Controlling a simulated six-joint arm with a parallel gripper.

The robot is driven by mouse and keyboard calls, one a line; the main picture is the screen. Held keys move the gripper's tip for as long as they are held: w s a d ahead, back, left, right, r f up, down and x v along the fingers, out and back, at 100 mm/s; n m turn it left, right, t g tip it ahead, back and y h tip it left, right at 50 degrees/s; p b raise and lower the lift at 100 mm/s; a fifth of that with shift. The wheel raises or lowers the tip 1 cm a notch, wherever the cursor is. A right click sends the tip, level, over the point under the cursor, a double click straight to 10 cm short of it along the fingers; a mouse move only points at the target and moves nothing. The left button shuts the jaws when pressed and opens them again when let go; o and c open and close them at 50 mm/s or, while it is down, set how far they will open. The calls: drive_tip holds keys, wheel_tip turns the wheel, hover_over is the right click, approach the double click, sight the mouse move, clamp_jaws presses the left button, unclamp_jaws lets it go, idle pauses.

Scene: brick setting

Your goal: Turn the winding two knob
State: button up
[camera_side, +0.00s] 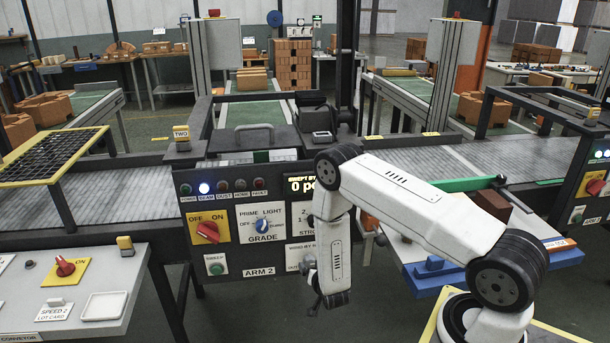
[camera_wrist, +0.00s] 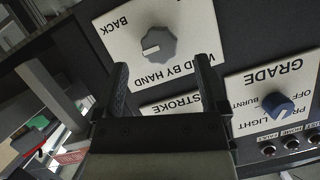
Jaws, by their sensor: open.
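In the wrist view, a grey ribbed knob (camera_wrist: 157,46) with a pale pointer mark sits on a white plate (camera_wrist: 193,22) reading "WIND BY HAND" and "BACK". The picture is turned, so the lettering is upside down. My gripper (camera_wrist: 162,64) is open and empty. Its two dark fingers point towards the plate, and the knob appears just beyond and between their tips, apart from them. In the side view, my gripper (camera_side: 314,288) is low by the panel's right part. The arm hides the knob there; only an edge of the winding plate (camera_side: 298,256) shows.
On the dark panel are a blue GRADE knob (camera_side: 262,225), also in the wrist view (camera_wrist: 278,105), a red OFF/ON knob (camera_side: 207,231), a green button (camera_side: 215,268) and a row of lamps (camera_side: 222,187). Another red knob (camera_side: 65,267) is at left.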

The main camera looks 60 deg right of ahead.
sight(311, 263)
drive_tip(key=shift+x, duration=2.05)
clamp_jaws()
